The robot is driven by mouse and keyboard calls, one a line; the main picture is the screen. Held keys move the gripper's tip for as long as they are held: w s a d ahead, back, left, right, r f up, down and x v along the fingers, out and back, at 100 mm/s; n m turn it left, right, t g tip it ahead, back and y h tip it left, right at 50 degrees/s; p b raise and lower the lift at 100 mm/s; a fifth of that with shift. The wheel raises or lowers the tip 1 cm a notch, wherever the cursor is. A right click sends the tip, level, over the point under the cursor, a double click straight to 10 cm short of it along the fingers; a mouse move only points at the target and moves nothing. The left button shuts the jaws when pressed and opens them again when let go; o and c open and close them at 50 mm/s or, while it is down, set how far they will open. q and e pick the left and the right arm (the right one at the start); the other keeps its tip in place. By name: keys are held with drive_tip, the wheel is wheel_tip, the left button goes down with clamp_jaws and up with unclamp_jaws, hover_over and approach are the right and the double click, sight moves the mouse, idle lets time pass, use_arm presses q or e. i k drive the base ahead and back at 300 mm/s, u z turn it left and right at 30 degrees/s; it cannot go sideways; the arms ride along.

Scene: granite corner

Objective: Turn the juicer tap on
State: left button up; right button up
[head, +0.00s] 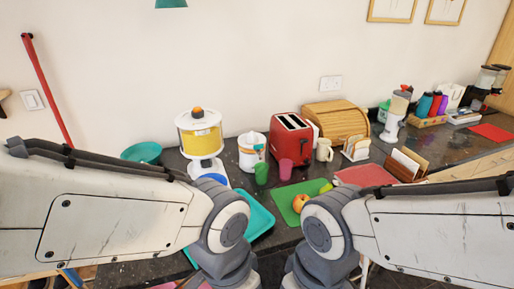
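A drum-shaped dispenser (203,138) with yellow contents, a white base and an orange knob on its lid stands on the dark counter (440,147), left of centre. Just right of it is a smaller white and orange appliance (250,152), which looks like a citrus juicer. A tap is too small to make out on either. A green cup (262,173) stands in front of the smaller appliance. My two arms come in from the sides and bend down at the bottom centre. Both grippers are out of view.
A red toaster (290,140), a pink cup (285,169) and a wooden bread box (337,121) stand to the right. A teal tray (260,217) and a green board (283,204) lie in front. A teal bowl (142,152) is at left.

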sight(258, 147)
drive_tip(key=u, duration=0.5)
drive_tip(key=k, duration=1.25)
drive_tip(key=u, duration=1.2)
drive_tip(key=i, duration=1.45)
drive_tip(key=z, duration=1)
drive_tip(key=i, duration=0.5)
drive_tip(key=z, duration=0.6)
